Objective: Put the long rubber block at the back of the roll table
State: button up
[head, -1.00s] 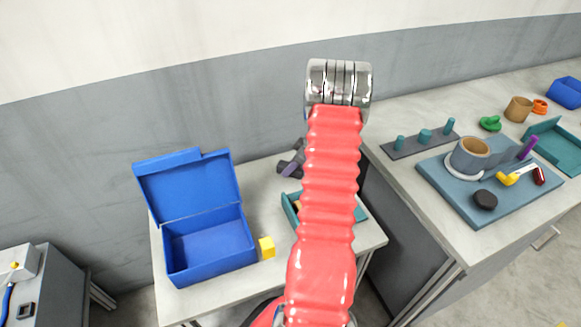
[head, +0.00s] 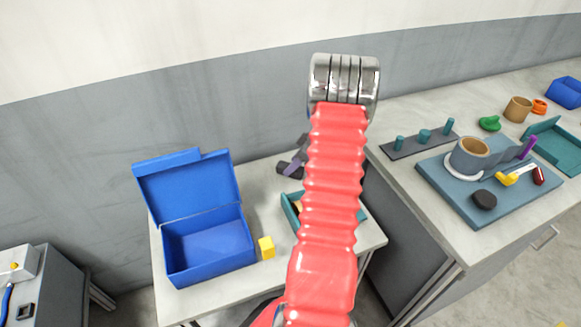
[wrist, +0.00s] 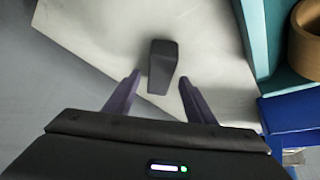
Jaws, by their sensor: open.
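A dark grey long block (wrist: 162,66), which looks like the rubber block, lies on the pale tabletop in the wrist view. My gripper (wrist: 159,77) is open. Its two purple fingers stand on either side of the block's near end, with a gap on each side; I cannot tell their height. In the head view my gripper (head: 293,167) shows only partly, left of my red arm, over the back of the small table (head: 262,190). A grey roll with a tan core (head: 469,157) stands on a blue board (head: 470,212) on the right-hand bench.
An open blue box (head: 208,245) and a yellow cube (head: 266,248) are on the small table. A teal tray (head: 290,212) is partly behind my arm. On the bench are a pegged strip (head: 409,147), a black disc (head: 484,199) and a teal box (head: 556,150).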

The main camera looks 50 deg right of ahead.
jog(key=v, duration=0.9)
dwell(0.8)
jog(key=s+a+m+g, duration=0.2)
jog(key=s+a+m, duration=0.2)
jog(key=a+m, duration=0.4)
jog(key=s+a+r+n, duration=0.1)
jog(key=a+r, duration=0.6)
jog(key=a, duration=0.7)
jog(key=s+a+r+n+t+h, duration=0.1)
jog(key=a+r+n, duration=0.1)
jog(key=a+r, duration=0.6)
jog(key=s+a+r+n, duration=0.2)
jog(key=a+r, duration=0.5)
jog(key=a, duration=1.4)
jog(key=shift+r+t, duration=0.2)
jog(key=shift+t, duration=0.2)
